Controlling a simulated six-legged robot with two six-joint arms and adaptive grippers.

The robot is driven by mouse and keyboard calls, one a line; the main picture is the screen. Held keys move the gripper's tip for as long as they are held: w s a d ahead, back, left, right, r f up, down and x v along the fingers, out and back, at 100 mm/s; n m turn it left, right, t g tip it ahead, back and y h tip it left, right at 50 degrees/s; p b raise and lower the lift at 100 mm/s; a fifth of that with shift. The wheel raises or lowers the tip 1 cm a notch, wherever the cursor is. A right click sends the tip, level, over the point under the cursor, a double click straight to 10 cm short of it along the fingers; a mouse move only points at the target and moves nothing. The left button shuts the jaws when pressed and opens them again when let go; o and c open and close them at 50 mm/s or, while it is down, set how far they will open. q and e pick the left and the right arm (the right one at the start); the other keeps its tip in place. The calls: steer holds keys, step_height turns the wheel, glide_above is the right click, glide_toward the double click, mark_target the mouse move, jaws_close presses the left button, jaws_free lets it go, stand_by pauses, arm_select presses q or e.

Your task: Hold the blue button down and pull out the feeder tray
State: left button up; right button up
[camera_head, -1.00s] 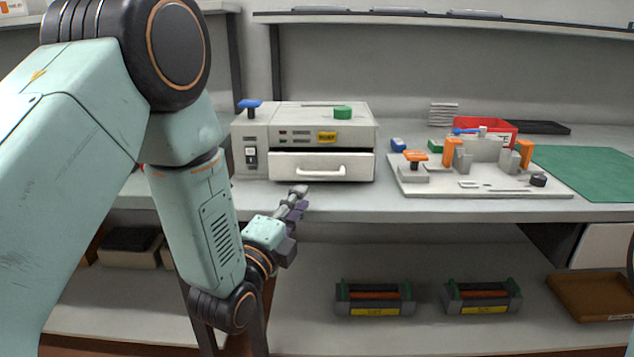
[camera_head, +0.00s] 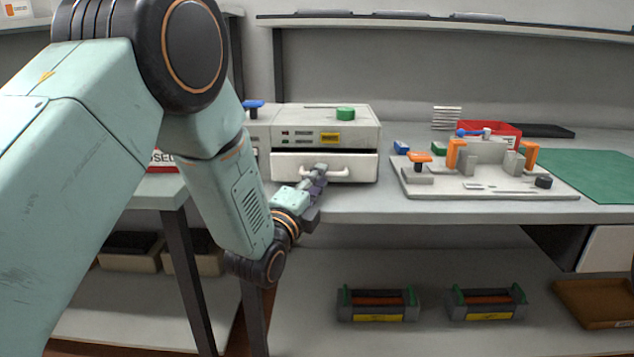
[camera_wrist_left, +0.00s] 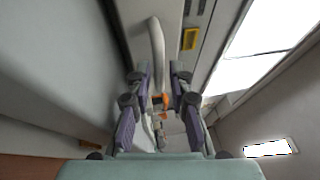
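The pale device (camera_head: 365,124) stands on the bench, with the blue button (camera_head: 253,103) at its top left, partly behind my arm. Its feeder tray (camera_head: 366,161) sits in the front below a dark gap and looks shut. The tray's white bar handle (camera_head: 343,174) also shows in the left wrist view (camera_wrist_left: 156,45). My left gripper (camera_head: 320,173) is at the left part of the handle. In the wrist view its fingers (camera_wrist_left: 160,76) are apart, with the handle's near end between them; contact cannot be told. Nothing presses the blue button. My right gripper is out of view.
A green knob (camera_head: 345,113) is on top of the device. To the right, a grey fixture board (camera_head: 480,190) with orange clamps lies before a red bin (camera_head: 505,130). A green mat (camera_head: 597,172) is further right. Cartridges (camera_head: 377,304) lie on the lower shelf.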

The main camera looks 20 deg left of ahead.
arm_select(q)
jaws_close()
stand_by(0.5)
